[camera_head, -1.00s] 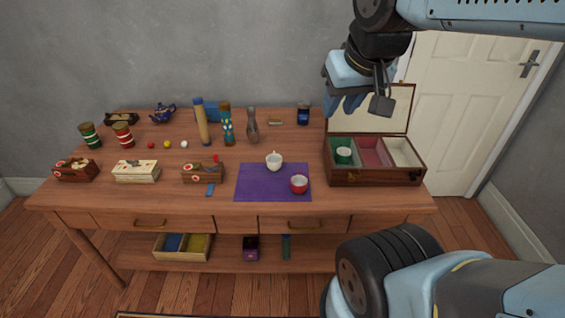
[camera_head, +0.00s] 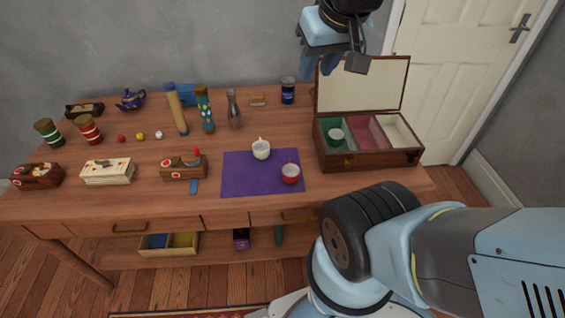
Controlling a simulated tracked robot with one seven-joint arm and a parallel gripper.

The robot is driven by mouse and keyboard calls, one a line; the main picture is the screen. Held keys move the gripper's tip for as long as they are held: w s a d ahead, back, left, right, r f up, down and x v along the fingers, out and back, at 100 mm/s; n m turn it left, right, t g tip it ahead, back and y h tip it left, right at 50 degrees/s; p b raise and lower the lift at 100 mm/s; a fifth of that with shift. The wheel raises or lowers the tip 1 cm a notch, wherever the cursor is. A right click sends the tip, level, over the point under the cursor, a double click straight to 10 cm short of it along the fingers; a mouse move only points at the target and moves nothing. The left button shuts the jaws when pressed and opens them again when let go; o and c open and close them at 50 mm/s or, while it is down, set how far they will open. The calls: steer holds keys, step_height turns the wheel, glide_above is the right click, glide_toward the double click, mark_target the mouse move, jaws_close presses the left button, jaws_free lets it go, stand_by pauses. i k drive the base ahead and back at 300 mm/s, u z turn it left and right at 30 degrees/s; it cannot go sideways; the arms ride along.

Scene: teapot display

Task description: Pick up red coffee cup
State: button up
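The red coffee cup (camera_head: 290,174) stands upright on the purple mat (camera_head: 240,184), near the mat's right side. A white cup (camera_head: 261,149) stands on the mat just behind and to the left of it. My gripper (camera_head: 326,66) hangs high at the top of the view, above and behind the wooden box, well apart from the red cup. Its fingers are small and partly overlapped by the wrist, so I cannot tell whether they are open or shut. Nothing is visibly held.
The open wooden box (camera_head: 372,160) with a green-and-white cup (camera_head: 336,137) stands right of the mat. A vase (camera_head: 233,110), tall bottles (camera_head: 204,108) and a blue jar (camera_head: 288,91) stand behind. A wooden box (camera_head: 183,167) lies left. Bare tabletop surrounds the mat's front edge.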

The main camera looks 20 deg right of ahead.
mark_target(291, 172)
steer(key=z, duration=0.95)
steer(key=k, duration=1.7)
steer(key=u, duration=0.5)
steer(key=i, duration=1.05)
steer(key=z, duration=0.05)
